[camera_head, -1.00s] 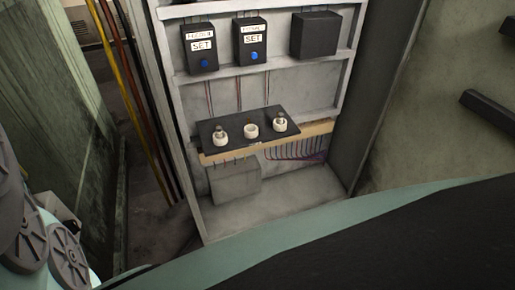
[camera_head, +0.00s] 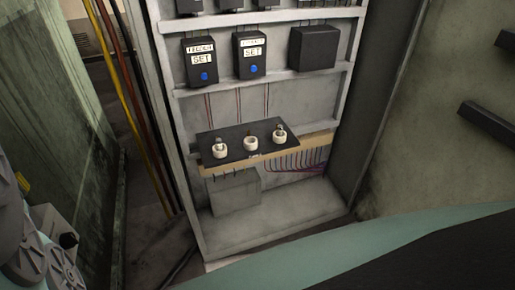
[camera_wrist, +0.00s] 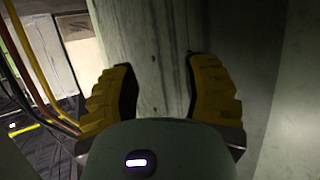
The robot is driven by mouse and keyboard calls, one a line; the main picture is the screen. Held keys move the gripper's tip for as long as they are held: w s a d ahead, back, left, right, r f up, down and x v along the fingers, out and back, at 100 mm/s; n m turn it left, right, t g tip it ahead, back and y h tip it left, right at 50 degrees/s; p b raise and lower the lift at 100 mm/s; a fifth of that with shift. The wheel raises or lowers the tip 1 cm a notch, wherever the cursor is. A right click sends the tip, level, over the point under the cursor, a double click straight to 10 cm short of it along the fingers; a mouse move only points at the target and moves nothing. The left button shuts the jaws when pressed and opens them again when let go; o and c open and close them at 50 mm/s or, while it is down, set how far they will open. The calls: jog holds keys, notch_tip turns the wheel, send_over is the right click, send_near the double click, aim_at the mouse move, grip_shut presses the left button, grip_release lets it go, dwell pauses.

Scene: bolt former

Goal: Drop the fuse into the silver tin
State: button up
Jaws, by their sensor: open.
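A black fuse panel (camera_head: 250,132) with three white round holders sits inside the open cabinet in the head view. The left holder (camera_head: 220,151) and the right holder (camera_head: 280,138) each have a small metallic piece standing in them, possibly fuses. The middle holder (camera_head: 251,143) looks empty. No silver tin can be made out in either view. My gripper (camera_wrist: 161,85) shows in the wrist view with its two yellow fingers spread wide and nothing between them. It faces a pale, stained upright surface, away from the fuse panel.
The cabinet holds black boxes with blue buttons, such as this SET box (camera_head: 250,54), above the fuse panel. Yellow and dark red cables (camera_head: 125,95) run down beside its left wall. A dark bar (camera_head: 488,124) juts from the right wall. The cabinet's floor (camera_head: 270,220) is clear.

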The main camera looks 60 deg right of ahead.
jog(key=v, duration=0.9)
jog(key=shift+a, duration=0.1)
dwell(0.4)
